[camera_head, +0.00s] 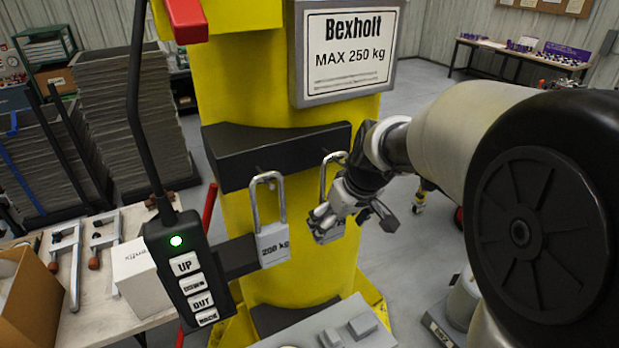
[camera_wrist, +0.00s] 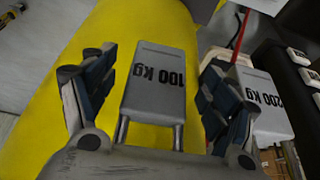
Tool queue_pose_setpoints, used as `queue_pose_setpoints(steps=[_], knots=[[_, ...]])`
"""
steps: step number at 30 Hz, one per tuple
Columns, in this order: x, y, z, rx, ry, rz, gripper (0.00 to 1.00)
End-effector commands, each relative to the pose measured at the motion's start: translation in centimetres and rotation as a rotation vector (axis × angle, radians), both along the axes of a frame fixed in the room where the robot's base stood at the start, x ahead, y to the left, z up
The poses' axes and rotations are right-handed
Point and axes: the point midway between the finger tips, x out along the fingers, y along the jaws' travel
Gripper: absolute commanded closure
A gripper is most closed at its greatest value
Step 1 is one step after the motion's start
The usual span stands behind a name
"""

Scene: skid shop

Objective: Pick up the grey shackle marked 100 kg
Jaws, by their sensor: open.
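The grey shackle marked 100 kg (camera_wrist: 160,82) lies between the spread fingers of my gripper (camera_wrist: 155,68) in the wrist view, with a gap visible on both sides. Its two bar legs run down toward my palm. In the head view my gripper (camera_head: 343,205) covers most of this shackle. Its bar (camera_head: 323,172) shows hanging from the black block (camera_head: 275,152) on the yellow column. The shackle marked 200 kg (camera_head: 272,243) hangs just left of it; it also shows in the wrist view (camera_wrist: 258,103), right of my right finger.
The yellow column (camera_head: 240,85) stands behind the shackles, bearing a Bexholt MAX 250 kg sign (camera_head: 348,52). A black button pendant (camera_head: 188,268) hangs at front left. A table (camera_head: 100,315) with clamps and boxes stands at left. Open floor (camera_head: 425,240) lies right of the column.

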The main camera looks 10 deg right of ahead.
Motion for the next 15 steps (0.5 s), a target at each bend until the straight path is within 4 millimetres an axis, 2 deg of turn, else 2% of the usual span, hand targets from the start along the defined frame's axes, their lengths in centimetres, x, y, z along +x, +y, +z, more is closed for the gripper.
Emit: queue_pose_setpoints(steps=[1, 6, 15], knots=[[0.2, 0.1, -1.0, 0.001, 0.006, 0.000, 0.22], [1.1, 0.3, -3.0, 0.001, 0.004, 0.000, 0.22], [1.3, 0.4, -3.4, 0.000, 0.001, -0.001, 0.22]])
